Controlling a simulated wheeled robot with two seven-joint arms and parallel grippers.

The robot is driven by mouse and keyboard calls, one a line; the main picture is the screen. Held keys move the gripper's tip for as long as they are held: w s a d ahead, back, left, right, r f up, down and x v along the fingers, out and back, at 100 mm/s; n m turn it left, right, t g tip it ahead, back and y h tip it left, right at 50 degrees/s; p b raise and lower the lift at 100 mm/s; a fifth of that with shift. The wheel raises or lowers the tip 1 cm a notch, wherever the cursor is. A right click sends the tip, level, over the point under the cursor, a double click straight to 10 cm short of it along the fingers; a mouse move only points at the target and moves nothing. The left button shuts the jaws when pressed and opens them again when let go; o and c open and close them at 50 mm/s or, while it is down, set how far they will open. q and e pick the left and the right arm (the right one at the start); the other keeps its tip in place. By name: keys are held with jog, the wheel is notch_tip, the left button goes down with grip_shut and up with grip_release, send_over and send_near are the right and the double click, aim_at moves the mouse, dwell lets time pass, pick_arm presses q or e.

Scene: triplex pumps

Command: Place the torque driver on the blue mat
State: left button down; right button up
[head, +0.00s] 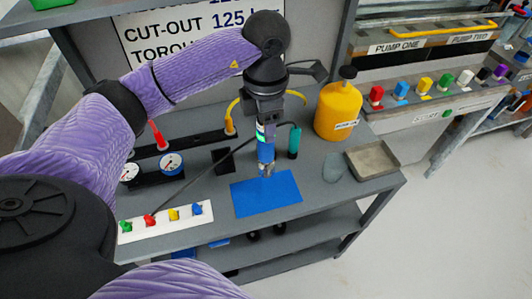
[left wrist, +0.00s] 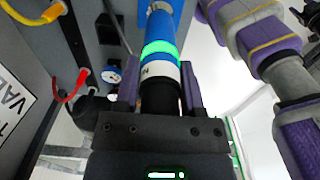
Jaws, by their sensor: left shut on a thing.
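The torque driver (head: 266,151) is blue with a green ring and a metal tip, and hangs upright, tip down. My left gripper (head: 262,117) is shut on its upper part. In the left wrist view the driver (left wrist: 160,72) shows a black grip, a white band and the green ring between the fingers of the left gripper (left wrist: 160,95). The blue mat (head: 266,197) lies flat on the grey bench. The driver's tip is at the mat's back edge in the head view; I cannot tell whether it touches. My right gripper is not in view.
A teal-handled tool (head: 294,141) stands close right of the driver. A yellow bottle (head: 338,111) and a grey tray (head: 373,160) are farther right. Gauges (head: 171,163) and a white strip with coloured knobs (head: 167,221) lie left. A dark cable crosses the bench left of the mat.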

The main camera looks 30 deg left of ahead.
aim_at(266, 155)
pick_arm(q)
jog(key=f, duration=0.3)
jog(key=f+b, duration=0.1)
jog(key=f, duration=0.5)
jog(key=shift+s+d+b, duration=0.15)
jog(key=shift+s+b, duration=0.1)
jog(key=shift+b, duration=0.1)
jog(key=shift+r, duration=0.1)
jog(key=shift+c, duration=1)
grip_release()
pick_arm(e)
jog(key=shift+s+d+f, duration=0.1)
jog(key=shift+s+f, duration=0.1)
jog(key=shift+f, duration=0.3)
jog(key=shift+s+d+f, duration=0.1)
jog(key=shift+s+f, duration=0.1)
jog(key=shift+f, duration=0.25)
pick_arm(q)
notch_tip(266, 155, up, 12)
jog(key=p, duration=0.2)
jog(key=shift+p, duration=0.3)
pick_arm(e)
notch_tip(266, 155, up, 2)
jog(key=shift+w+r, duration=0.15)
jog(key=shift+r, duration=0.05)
